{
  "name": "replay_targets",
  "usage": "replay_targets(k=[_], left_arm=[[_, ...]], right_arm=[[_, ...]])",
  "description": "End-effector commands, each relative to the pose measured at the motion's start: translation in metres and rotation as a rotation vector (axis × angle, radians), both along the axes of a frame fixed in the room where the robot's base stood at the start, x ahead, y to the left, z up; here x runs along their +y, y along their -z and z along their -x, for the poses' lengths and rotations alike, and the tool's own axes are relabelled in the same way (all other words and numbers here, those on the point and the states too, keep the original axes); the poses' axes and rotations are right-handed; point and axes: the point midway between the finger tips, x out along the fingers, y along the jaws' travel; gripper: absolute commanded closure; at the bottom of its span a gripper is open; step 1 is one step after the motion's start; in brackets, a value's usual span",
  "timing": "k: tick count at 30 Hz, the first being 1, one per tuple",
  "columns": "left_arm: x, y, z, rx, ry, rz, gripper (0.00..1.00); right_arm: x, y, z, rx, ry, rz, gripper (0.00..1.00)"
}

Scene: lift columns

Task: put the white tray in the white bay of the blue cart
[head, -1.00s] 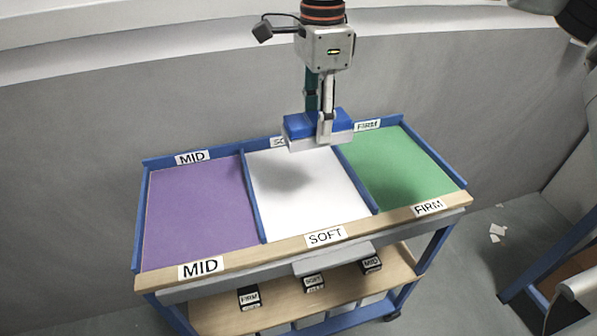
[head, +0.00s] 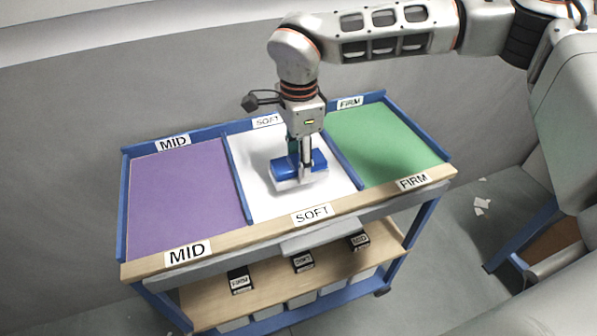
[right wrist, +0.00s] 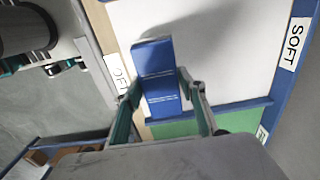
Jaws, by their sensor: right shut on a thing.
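The white tray (head: 302,185) shows as a pale lower edge under a blue block-like top (head: 284,170). My right gripper (head: 305,176) points down and is shut on it. In the right wrist view the blue top (right wrist: 155,62) with small print sits between the two fingers. The tray is over the white bay (head: 262,206), the middle one, labelled SOFT, of the blue cart (head: 421,226). A shadow lies on the white surface beside it; I cannot tell whether the tray touches the bay. My left gripper is out of view.
The purple bay (head: 185,205), labelled MID, is left and the green bay (head: 385,143), labelled FIRM, is right; both are empty. Low blue dividers separate the bays. A grey wall stands behind the cart.

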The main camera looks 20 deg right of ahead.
Motion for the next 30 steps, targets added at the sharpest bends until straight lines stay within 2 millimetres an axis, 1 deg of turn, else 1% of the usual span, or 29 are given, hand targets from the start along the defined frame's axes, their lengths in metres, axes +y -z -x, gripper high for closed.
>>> replay_targets(k=[1,3,6,18,19,21,30], left_arm=[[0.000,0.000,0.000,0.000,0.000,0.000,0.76],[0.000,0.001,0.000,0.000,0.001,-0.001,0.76],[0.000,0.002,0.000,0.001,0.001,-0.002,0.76],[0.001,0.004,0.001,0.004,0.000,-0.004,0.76],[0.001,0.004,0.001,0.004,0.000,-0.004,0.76],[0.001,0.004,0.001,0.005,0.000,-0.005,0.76],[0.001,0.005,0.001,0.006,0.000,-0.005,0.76]], right_arm=[[0.000,0.009,0.001,0.003,-0.001,0.001,0.74],[0.000,0.020,0.001,0.005,0.000,0.001,0.74],[0.000,0.033,0.001,0.004,-0.001,0.000,0.74],[0.000,0.038,0.000,0.002,0.000,0.001,0.74],[0.000,0.038,0.000,0.002,0.000,0.001,0.58],[0.000,0.038,0.000,0.001,0.000,0.001,0.43],[0.000,0.038,0.000,0.002,0.000,0.001,0.43]])
